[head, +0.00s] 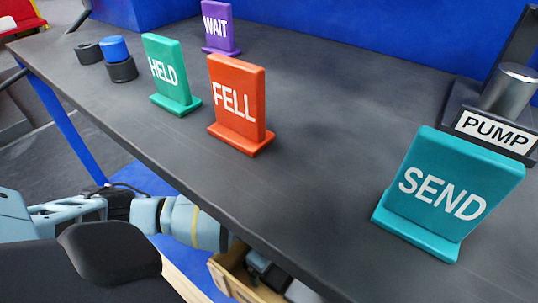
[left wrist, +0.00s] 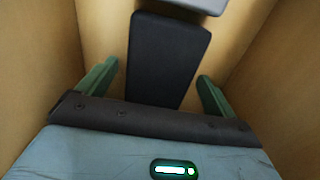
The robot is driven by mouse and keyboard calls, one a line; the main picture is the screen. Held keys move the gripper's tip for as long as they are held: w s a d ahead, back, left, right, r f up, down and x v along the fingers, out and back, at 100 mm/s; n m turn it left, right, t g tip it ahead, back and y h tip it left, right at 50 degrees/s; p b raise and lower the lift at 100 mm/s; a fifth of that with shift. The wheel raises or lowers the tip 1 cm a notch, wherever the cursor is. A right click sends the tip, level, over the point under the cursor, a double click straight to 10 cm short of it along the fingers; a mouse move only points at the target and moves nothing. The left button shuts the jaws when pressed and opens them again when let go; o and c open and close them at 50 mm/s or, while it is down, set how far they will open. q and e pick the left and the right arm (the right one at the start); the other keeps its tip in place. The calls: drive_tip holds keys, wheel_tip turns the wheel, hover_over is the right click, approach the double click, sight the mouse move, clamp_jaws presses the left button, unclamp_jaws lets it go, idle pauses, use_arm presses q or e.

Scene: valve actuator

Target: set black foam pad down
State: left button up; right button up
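The black foam pad (left wrist: 168,55) is a dark flat block in the left wrist view, inside a wooden crate (left wrist: 45,75). My left gripper (left wrist: 158,72) has its two green fingers spread, one on each side of the pad, with visible gaps between fingers and pad. The pad's near end is hidden behind the gripper's body. In the head view, my left arm reaches down past the table's front edge, and the gripper itself is hidden there. My right gripper is in neither view.
The dark table (head: 320,180) carries signs SEND (head: 445,190), FELL (head: 235,100), HELD (head: 165,70) and WAIT (head: 217,25). A PUMP label (head: 495,132) stands at right. Dark and blue round pieces (head: 114,48) sit far left. A grey object (left wrist: 190,5) lies beyond the pad.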

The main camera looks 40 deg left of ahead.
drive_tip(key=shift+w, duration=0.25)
use_arm(q)
drive_tip(key=shift+r, duration=0.55)
wheel_tip(320, 180, up, 11)
drive_tip(key=p, duration=0.4)
drive_tip(key=shift+r, duration=0.15)
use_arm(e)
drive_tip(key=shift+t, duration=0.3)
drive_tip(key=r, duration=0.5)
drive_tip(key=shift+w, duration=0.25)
